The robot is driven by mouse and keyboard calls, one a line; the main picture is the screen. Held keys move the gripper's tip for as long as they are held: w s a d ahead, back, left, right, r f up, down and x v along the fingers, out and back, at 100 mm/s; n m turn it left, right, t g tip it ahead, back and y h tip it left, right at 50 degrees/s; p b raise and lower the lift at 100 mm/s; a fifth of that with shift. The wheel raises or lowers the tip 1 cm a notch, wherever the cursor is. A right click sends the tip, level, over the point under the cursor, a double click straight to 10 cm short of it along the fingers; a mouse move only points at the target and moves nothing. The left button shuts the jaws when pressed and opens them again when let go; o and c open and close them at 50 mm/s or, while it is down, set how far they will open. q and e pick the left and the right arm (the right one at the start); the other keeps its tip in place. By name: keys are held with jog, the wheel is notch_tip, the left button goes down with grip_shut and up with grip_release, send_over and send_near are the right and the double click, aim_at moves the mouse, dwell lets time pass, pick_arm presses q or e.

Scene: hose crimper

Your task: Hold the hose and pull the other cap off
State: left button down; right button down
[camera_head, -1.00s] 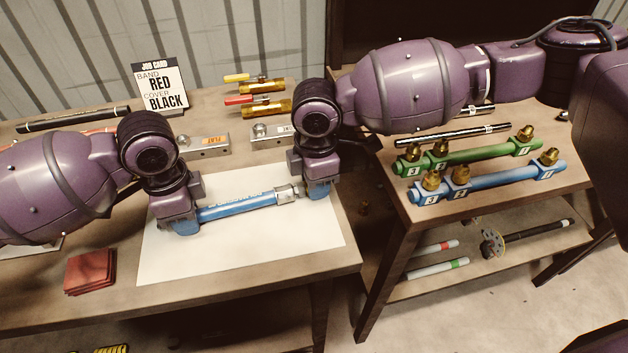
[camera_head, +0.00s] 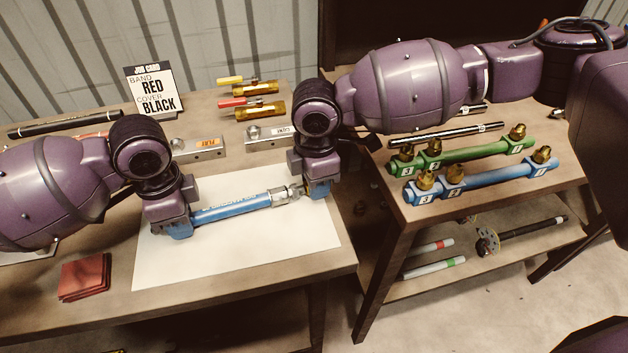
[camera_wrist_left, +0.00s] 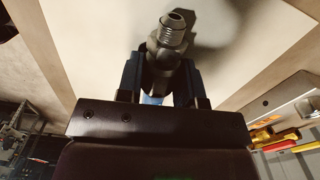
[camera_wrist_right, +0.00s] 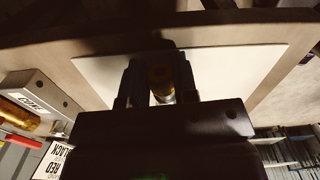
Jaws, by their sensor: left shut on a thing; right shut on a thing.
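The blue hose (camera_head: 232,209) lies level just above the white mat (camera_head: 250,245). My left gripper (camera_head: 178,229) is shut on its left end. The left wrist view shows a bare threaded metal fitting (camera_wrist_left: 173,30) beyond those fingers (camera_wrist_left: 160,78). A silver ferrule (camera_head: 280,196) and metal fitting (camera_head: 296,190) show at the hose's right end. My right gripper (camera_head: 318,188) is beside this end, its fingers shut on a small brownish piece (camera_wrist_right: 160,74), seen in the right wrist view, probably the cap. The fingers mostly hide it, and I cannot tell whether it still touches the fitting.
Two metal blocks (camera_head: 198,149) and brass-coloured tools (camera_head: 258,110) stand behind the mat. A job card (camera_head: 152,92) reads band red, cover black. Red squares (camera_head: 84,276) lie at front left. The right table carries a green manifold (camera_head: 470,155) and a blue manifold (camera_head: 490,179).

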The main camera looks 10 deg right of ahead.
jog(key=shift+d, duration=0.2)
jog(key=shift+w+d, duration=0.1)
jog(key=shift+d, duration=1.1)
jog(key=shift+r, duration=2.5)
pick_arm(q)
jog(key=c, duration=0.7)
grip_release()
